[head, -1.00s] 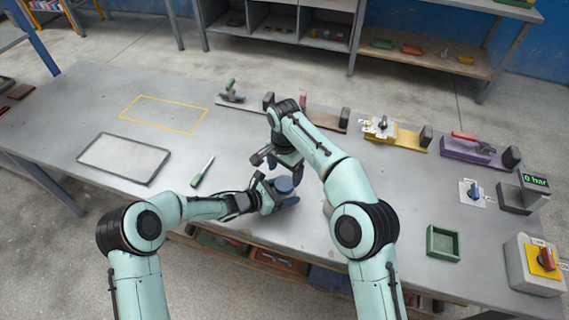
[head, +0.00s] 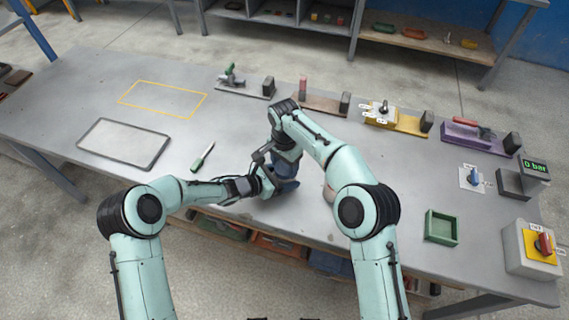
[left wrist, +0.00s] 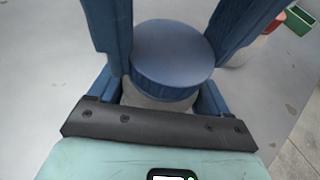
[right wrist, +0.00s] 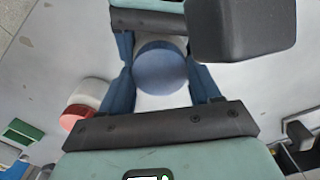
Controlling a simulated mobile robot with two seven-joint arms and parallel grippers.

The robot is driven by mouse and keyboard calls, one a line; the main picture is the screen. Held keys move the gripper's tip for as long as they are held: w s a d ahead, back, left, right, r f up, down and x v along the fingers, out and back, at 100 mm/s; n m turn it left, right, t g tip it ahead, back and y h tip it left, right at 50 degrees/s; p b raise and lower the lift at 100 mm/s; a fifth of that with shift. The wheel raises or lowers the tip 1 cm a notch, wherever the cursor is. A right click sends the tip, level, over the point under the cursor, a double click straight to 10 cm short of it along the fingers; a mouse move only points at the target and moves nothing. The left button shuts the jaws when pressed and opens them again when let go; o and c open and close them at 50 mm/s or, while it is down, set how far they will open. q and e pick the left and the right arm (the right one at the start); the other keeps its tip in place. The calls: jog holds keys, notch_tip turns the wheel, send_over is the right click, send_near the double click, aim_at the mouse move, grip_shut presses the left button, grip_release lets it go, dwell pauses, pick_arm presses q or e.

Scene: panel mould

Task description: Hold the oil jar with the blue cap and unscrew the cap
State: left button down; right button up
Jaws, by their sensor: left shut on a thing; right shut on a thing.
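The oil jar's round blue cap (left wrist: 172,52) shows from above in the left wrist view, with the pale jar body (left wrist: 150,97) just under it. The jar stands upright near the table's front edge. My left gripper (head: 270,184) is shut on the jar body from the left. My right gripper (head: 287,176) points down from above, its blue fingers on both sides of the cap and shut on it. The cap also shows between those fingers in the right wrist view (right wrist: 161,70). In the head view the grippers hide most of the jar.
A pale jar with a red cap (right wrist: 78,115) stands close by, mostly behind my right forearm in the head view. A green tray (head: 441,227), a marker-like tool (head: 203,157) and a framed grey panel (head: 124,143) lie around. Fixtures line the back edge.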

jog(key=n, duration=0.7)
jog(key=o, duration=1.1)
jog(key=shift+o, duration=0.4)
jog(key=shift+a, duration=0.15)
